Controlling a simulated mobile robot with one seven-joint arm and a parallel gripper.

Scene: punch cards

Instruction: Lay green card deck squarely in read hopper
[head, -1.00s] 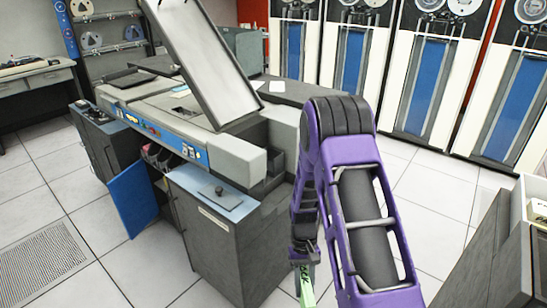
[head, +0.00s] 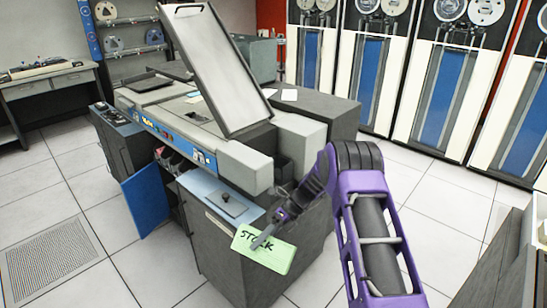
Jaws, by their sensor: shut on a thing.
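The green card deck (head: 265,250) shows its face with dark writing that reads "STOCK". My gripper (head: 262,240) is shut on the deck at its upper edge. The deck is tilted and in front of the grey cabinet of the card machine (head: 240,165). A dark recess (head: 284,172) at the machine's right end, just above and behind my gripper, may be the read hopper; I cannot tell for sure. My forearm stands to the right of it.
A long tilted tray (head: 215,70) rises above the machine. A blue door (head: 148,195) hangs open at the front. Tape cabinets (head: 440,90) line the back.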

